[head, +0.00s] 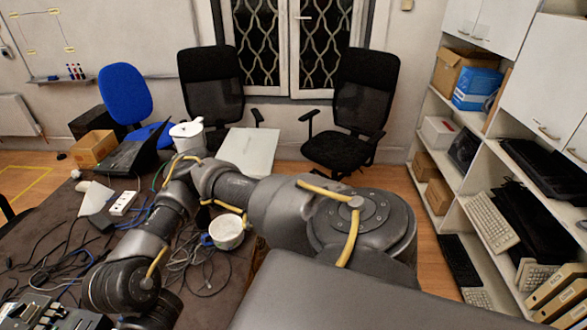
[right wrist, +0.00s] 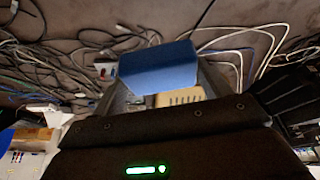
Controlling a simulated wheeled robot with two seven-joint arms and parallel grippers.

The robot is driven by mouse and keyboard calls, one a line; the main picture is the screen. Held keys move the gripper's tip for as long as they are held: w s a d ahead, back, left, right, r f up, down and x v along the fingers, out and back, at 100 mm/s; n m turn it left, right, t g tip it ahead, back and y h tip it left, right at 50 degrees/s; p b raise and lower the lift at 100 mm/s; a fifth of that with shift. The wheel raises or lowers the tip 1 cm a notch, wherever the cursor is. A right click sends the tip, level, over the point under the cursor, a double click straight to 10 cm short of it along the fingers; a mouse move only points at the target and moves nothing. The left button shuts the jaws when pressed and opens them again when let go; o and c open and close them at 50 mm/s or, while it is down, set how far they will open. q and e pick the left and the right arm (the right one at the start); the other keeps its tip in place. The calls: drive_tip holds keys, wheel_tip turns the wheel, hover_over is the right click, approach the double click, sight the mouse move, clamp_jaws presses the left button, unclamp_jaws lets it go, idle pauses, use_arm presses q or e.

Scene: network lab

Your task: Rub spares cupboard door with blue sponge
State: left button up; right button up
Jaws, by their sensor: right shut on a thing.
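The blue sponge (right wrist: 160,68) is in the right wrist view, held between the grey fingers of my right gripper (right wrist: 158,90). The gripper is shut on it, above a dark table with cables. The sponge and the right gripper are not visible in the head view, where one of my arms crosses the middle and bends down to the left. White cupboard doors with handles, one large one (head: 548,65) and one further back (head: 485,22), hang above the shelves at the right. They look shut. Which belongs to the spares cupboard, I cannot tell. My left gripper is not in view.
Office chairs stand behind. Shelves at right hold keyboards (head: 492,222) and boxes. Some floor (head: 408,185) is clear before the shelves.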

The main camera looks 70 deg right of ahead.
drive_tip(key=w+a+r+n+g+y+b, duration=0.1)
drive_tip(key=w+a+r+n+b, duration=0.3)
drive_tip(key=r, duration=0.3)
drive_tip(key=shift+w+a+r+n+b, duration=0.2)
drive_tip(key=shift+w+a+n+b, duration=0.1)
drive_tip(key=shift+a+b, duration=0.2)
